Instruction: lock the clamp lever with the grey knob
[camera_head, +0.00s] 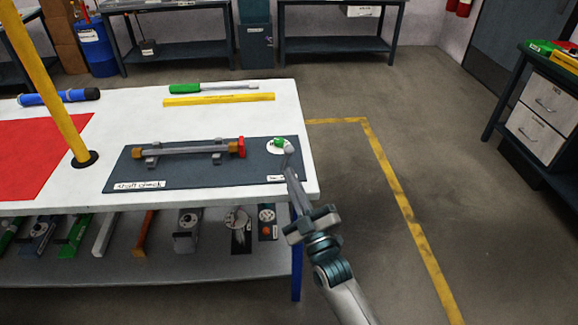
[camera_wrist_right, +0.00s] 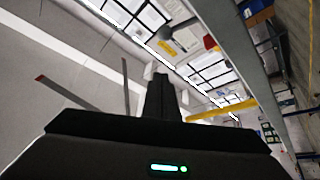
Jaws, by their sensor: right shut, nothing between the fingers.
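At the right end of the dark mat, a small green part (camera_head: 279,142) sits on a white disc (camera_head: 271,148). A grey rounded knob (camera_head: 289,149) shows beside it, at the disc's right edge. My right gripper (camera_head: 292,175) reaches up from the lower right, its narrow dark fingers shut. The fingertips overlap the knob's lower side in the picture; whether they touch it I cannot tell. The gripper hides part of the lever and the mat's right edge. In the right wrist view the shut fingers (camera_wrist_right: 161,95) show with nothing between them, and the clamp is not visible. My left gripper is not in view.
A grey shaft (camera_head: 195,149) with a red end lies on two supports on the mat (camera_head: 235,176). A yellow bar (camera_head: 218,99), a green-handled tool (camera_head: 213,88) and a yellow post (camera_head: 50,85) are on the white table.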

